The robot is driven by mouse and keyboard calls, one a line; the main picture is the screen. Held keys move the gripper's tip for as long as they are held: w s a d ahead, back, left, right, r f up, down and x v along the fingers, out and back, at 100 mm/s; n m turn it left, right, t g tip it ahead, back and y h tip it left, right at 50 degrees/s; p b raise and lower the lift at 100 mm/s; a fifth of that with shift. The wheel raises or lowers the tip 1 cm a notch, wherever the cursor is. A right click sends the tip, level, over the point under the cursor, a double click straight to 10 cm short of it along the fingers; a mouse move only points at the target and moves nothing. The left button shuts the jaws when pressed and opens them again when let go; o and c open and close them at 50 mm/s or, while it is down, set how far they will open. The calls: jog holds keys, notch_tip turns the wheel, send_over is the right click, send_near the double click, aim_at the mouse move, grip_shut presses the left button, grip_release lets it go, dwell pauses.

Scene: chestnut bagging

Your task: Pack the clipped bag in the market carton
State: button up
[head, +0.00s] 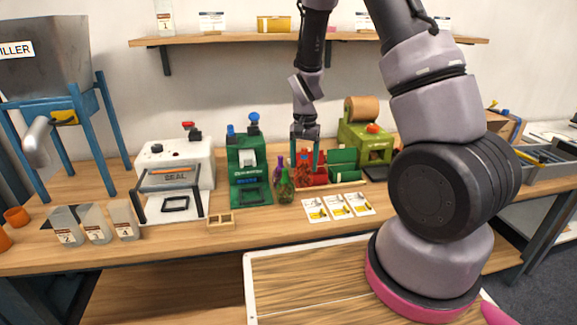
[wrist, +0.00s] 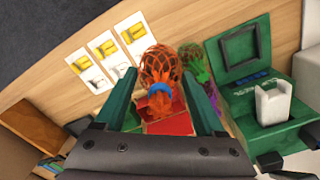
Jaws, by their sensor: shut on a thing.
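My gripper (head: 305,166) points down over the middle of the bench, its green fingers on either side of an orange-red net bag (head: 303,172). In the wrist view the bag (wrist: 160,62) hangs between the fingers, with a blue clip (wrist: 160,88) at its neck. My gripper is shut on this bag. Whether the bag's bottom touches the bench is unclear. A brown open box (head: 505,124), perhaps the market carton, is partly hidden behind my arm at the right.
A green net bag (head: 284,188) and a purple one (head: 278,166) stand just left. The green machine (head: 247,172) and white sealer (head: 178,165) stand left. Cards (head: 338,206) lie in front.

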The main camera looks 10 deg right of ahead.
jog(key=w+d+f+n, duration=0.1)
jog(key=w+d+n, duration=0.1)
jog(key=d+n, duration=0.4)
jog(key=shift+w+d+f, duration=0.25)
jog(key=shift+w+d, duration=0.1)
jog(key=shift+d, duration=0.7)
jog(key=shift+w+r, duration=0.1)
